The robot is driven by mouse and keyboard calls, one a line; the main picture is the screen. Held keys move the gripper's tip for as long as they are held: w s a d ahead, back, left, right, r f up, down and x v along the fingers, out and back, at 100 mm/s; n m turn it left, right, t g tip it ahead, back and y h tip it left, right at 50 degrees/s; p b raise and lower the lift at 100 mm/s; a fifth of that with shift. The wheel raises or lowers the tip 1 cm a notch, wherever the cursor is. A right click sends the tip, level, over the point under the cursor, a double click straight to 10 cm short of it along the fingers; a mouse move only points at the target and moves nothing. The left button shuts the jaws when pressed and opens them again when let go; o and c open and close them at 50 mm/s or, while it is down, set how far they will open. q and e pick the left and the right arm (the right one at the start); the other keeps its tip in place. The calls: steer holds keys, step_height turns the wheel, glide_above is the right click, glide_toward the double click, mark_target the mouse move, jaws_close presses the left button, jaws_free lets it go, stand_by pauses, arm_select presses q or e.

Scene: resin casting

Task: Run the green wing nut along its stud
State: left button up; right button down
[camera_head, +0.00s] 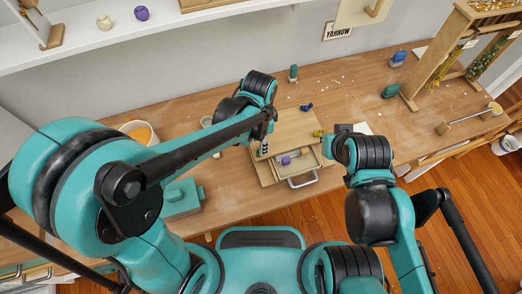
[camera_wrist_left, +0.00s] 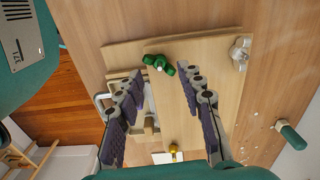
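The green wing nut (camera_wrist_left: 158,64) sits on the pale wooden board, with a light tip at its centre that looks like its stud's end. In the left wrist view it lies just beyond and between the fingertips of my left gripper (camera_wrist_left: 160,76), which is open and empty. In the head view my left gripper (camera_head: 263,147) is small and points down over the board (camera_head: 292,130); I cannot pick out the wing nut clearly there. My right arm ends right of the board; its fingers are hidden.
A clear wing-nut-shaped piece (camera_wrist_left: 240,52), a blue one (camera_head: 306,107) and a yellow one (camera_head: 318,133) stand around the board. An open drawer (camera_head: 316,160) holds a purple item.

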arm_select(q)
steer(key=n, duration=0.5)
steer(key=shift+n, duration=0.3)
steer(key=n, duration=0.4)
steer(key=shift+f+b, duration=1.6)
steer(key=shift+f, duration=0.2)
steer(key=shift+r, duration=0.1)
jaws_close()
